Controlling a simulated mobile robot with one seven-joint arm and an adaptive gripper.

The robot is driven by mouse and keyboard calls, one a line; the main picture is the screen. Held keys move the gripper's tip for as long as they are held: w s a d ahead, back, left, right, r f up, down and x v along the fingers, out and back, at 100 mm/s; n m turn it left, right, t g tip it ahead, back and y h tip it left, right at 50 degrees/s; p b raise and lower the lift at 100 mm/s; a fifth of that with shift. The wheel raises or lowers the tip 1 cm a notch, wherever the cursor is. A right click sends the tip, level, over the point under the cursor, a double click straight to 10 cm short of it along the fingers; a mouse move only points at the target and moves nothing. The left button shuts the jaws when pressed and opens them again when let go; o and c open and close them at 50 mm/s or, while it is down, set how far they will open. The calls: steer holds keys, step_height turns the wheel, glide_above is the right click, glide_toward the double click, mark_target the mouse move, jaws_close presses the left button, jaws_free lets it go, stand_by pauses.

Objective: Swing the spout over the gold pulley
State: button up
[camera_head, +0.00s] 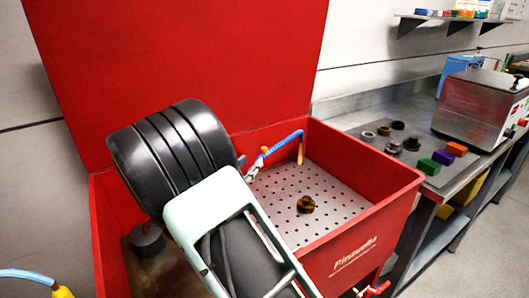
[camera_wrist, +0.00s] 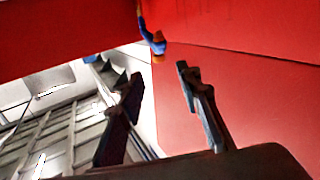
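The gold pulley (camera_head: 307,204) lies on the perforated tray of the red wash basin in the head view. The spout (camera_head: 281,145) is a blue curved hose with an orange tip hanging down near the basin's back right wall, behind the pulley and not above it. In the wrist view, a blue and orange part of the spout (camera_wrist: 150,36) shows at the top, beyond my fingertips. My gripper (camera_wrist: 160,78) is open, with nothing between its fingers.
The red basin (camera_head: 384,203) has raised walls and a tall red back panel (camera_head: 190,50). On the right, a steel bench (camera_head: 365,146) bears dark rings, coloured blocks (camera_head: 443,157) and a steel tank (camera_head: 478,105). The tray around the pulley is clear.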

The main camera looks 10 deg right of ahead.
mark_target(263, 150)
steer(key=b+x, duration=0.1)
steer(key=x, duration=0.9)
steer(key=shift+d+r, duration=0.1)
steer(key=shift+d, duration=0.05)
steer(key=shift+c, duration=0.4)
jaws_close()
